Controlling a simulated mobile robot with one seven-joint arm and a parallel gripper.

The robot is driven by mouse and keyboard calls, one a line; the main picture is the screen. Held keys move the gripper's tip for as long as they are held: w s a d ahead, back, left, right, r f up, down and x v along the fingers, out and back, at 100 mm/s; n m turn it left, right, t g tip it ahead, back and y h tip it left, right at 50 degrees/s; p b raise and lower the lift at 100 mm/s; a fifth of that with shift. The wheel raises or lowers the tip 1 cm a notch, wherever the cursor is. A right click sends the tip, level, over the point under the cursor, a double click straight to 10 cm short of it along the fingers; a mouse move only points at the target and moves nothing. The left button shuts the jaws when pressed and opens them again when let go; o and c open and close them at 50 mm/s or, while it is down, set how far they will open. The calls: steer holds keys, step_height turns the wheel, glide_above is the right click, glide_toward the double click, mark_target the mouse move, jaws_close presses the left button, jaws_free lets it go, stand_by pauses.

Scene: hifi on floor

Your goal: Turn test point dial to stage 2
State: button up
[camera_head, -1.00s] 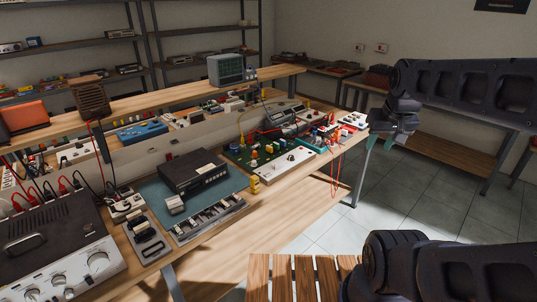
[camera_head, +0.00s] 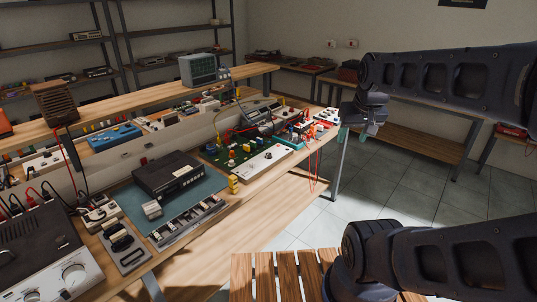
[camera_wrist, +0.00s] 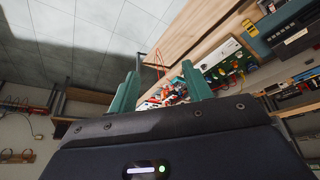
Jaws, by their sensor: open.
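A white panel (camera_head: 250,167) with a small dark knob lies along the front of a green circuit board (camera_head: 222,151) on the workbench. The knob may be the test point dial; its markings and stage are too small to read. The white panel (camera_wrist: 217,54) also shows, tilted, beyond the fingers in the wrist view. My gripper (camera_head: 358,132) is in the air off the bench's far right end, apart from the panel. In the wrist view my gripper (camera_wrist: 162,85) has its two green fingers spread, with nothing held between them.
A teal mat with a black device (camera_head: 169,177) lies left of the board. Red leads (camera_head: 313,165) hang over the bench's right end. A slatted wooden stool (camera_head: 275,276) stands in front. The tiled floor (camera_head: 400,185) right of the bench is open.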

steer(key=w+a+r+n+g, duration=0.1)
steer(key=w+a+r+n, duration=0.15)
steer(key=w+n, duration=0.7)
steer(key=n+g, duration=0.4)
steer(key=n, duration=1.1)
glide_above(269, 154)
step_height(269, 154, down, 26)
step_height(269, 154, down, 10)
steer(key=shift+w+a+f, duration=0.1)
steer(key=shift+w+f, duration=0.05)
steer(key=shift+f, duration=0.05)
steer(key=c, duration=1)
